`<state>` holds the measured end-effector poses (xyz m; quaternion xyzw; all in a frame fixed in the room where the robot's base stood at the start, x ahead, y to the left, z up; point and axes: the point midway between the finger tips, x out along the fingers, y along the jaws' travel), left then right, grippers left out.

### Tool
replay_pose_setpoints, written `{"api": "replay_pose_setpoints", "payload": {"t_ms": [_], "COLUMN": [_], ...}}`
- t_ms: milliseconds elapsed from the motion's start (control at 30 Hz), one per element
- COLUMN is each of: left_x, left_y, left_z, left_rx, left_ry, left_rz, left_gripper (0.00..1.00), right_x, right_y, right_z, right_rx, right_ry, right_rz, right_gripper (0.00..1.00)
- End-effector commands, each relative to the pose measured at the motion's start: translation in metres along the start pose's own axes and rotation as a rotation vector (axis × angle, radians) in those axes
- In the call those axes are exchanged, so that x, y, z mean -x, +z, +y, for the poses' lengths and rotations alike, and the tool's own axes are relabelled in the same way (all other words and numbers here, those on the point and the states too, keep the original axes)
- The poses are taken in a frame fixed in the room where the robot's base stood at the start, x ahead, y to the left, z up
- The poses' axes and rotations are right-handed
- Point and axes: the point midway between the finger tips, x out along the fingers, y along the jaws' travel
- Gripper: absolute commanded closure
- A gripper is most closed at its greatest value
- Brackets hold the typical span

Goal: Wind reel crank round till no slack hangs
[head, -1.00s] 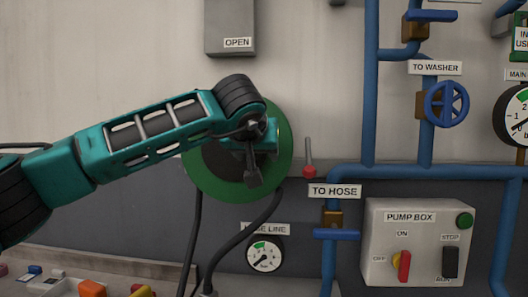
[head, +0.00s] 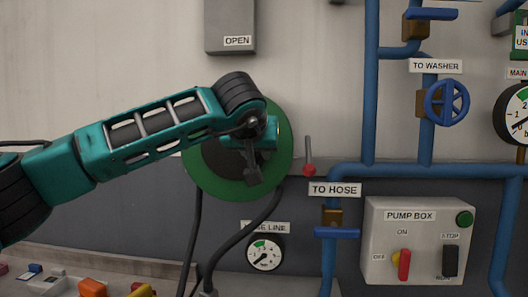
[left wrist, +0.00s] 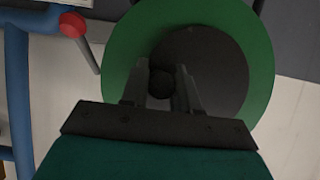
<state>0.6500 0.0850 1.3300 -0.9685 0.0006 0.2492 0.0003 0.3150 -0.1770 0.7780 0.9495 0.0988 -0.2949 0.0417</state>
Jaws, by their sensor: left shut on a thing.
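The reel is a round green disc (head: 282,172) with a dark hub, mounted on the wall, and it also shows in the left wrist view (left wrist: 262,55). My left gripper (head: 252,178) is in front of the reel and hides part of its face. In the left wrist view my left gripper (left wrist: 170,88) is shut on a dark round knob, the crank handle (left wrist: 161,80), at the edge of the hub (left wrist: 215,65). The rest of the crank is hidden. A black hose (head: 240,238) hangs in a loop below the reel. My right gripper is not in view.
A red-knobbed lever (head: 309,168) stands close to the reel's right side. Blue pipes (head: 370,100), a blue handwheel (head: 447,103) and the pump box (head: 415,240) are further right. A gauge (head: 265,254) sits below. Loose coloured items lie at lower left.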

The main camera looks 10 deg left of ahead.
Motion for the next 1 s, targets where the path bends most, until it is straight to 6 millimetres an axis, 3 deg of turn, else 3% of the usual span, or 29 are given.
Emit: {"api": "replay_pose_setpoints", "payload": {"t_ms": [233,1000], "left_x": [0.007,0.015], "left_y": [-0.014,-0.028], "left_z": [-0.003,-0.009], "left_rx": [0.002,0.002], "left_ry": [-0.002,-0.001], "left_rz": [0.009,0.014], "left_gripper": [1.0,1.0], "right_x": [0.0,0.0], "right_y": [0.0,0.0], "right_z": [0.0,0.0], "right_rx": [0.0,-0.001], "right_ry": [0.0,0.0], "right_rz": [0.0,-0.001], "right_gripper": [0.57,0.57]}}
